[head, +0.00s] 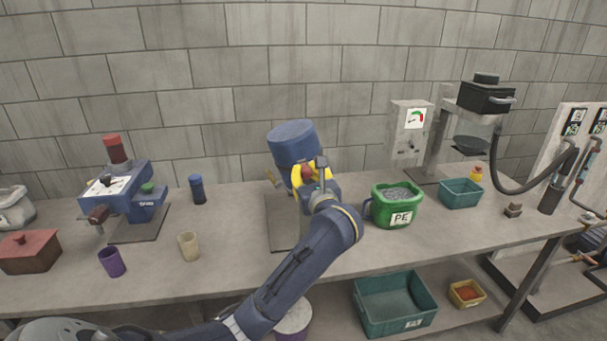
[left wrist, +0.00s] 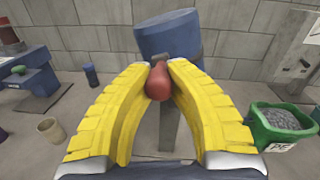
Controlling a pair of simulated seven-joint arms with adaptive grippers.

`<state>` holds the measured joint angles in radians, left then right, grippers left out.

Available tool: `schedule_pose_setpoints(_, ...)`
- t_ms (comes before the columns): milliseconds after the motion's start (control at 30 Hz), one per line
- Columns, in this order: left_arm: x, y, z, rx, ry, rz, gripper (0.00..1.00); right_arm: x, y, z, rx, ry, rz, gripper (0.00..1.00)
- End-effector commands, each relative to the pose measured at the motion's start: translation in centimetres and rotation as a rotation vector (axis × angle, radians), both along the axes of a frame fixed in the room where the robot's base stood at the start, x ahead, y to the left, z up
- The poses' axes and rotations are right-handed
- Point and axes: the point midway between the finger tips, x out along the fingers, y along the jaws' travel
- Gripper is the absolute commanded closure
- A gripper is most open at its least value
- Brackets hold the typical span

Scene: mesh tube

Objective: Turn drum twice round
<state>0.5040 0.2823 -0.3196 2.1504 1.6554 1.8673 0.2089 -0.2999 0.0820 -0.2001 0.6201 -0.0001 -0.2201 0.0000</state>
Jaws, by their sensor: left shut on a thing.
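The blue drum (head: 293,143) stands tilted on its mount at the middle of the bench; it also shows in the left wrist view (left wrist: 168,38). A red handle knob (left wrist: 158,82) sits in front of the drum. My left gripper (head: 306,172) has its yellow fingers closed around this red knob, one on each side, as the left wrist view shows. The arm hides much of the drum's mount and crank in the head view. My right gripper is not in view.
A green PE tub (head: 397,205) of grey granules stands close to the right of my left arm. A teal tray (head: 460,193) is farther right. A beige cup (head: 188,246), purple cup (head: 112,262) and blue machine (head: 130,190) are to the left. The bench front between is clear.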

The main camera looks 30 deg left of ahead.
Motion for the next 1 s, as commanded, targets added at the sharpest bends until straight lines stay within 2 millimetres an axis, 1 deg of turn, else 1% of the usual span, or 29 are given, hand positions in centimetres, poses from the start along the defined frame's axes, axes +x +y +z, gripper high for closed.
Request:
schedule_pose_setpoints(33, 0.3, -0.4, -0.4, 0.016, 0.030, -0.006, 1.00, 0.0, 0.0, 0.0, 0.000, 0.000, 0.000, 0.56)
schedule_pose_setpoints(500, 1.8, -2.0, -0.3, 0.251, 0.255, -0.007, 1.00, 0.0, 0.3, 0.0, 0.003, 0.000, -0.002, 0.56)
schedule_pose_setpoints(700, 2.2, -2.4, -0.4, 0.308, 0.311, -0.007, 1.00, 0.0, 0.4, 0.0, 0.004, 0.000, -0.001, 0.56)
schedule_pose_setpoints(1000, 2.4, -2.6, -0.5, 0.337, 0.341, -0.008, 1.00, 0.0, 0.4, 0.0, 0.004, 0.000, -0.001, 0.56)
